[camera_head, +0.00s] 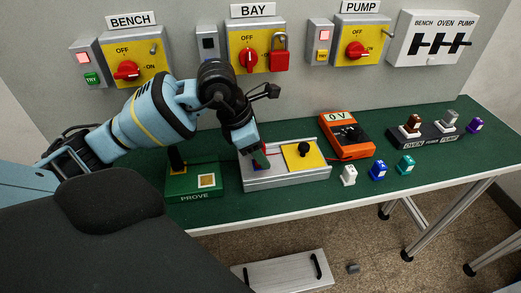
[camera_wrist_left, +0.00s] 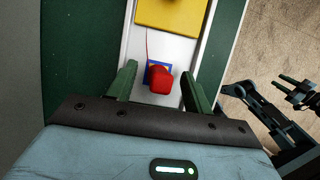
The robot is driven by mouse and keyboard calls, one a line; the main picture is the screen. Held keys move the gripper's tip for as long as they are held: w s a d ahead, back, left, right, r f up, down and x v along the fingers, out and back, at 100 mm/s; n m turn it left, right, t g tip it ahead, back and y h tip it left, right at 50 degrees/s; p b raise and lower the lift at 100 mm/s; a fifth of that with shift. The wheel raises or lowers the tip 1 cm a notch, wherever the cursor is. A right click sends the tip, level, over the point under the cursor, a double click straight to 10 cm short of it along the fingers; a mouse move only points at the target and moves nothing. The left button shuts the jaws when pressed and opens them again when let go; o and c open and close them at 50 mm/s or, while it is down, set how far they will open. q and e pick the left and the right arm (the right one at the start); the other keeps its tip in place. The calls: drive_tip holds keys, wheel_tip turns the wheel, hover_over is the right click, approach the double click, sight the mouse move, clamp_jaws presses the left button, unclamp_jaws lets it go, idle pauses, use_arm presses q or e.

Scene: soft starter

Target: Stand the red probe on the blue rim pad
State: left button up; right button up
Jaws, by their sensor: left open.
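The red probe (camera_wrist_left: 160,80) stands on the blue rim pad (camera_wrist_left: 150,68) in the left wrist view, with its thin red lead running up from it. The probe hides most of the pad, and I see it nearly end-on, so any slight tilt is hard to judge. My left gripper (camera_wrist_left: 160,88) is open, with one green finger on each side of the probe and gaps between. In the head view the left gripper (camera_head: 261,160) is low over the left part of the grey tray (camera_head: 290,178) and hides the probe. My right gripper (camera_wrist_left: 299,83) shows at the right edge, fingers apart and empty.
A yellow plate (camera_head: 303,155) with a black knob is on the tray's right part. The orange meter (camera_head: 346,135) reads 0 V. The green PROVE box (camera_head: 193,181) stands close left. White (camera_head: 348,175), blue (camera_head: 378,170) and teal (camera_head: 405,165) pieces stand near the front edge.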

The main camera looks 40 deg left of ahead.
use_arm(q)
drive_tip(key=v, duration=0.7)
idle(0.7)
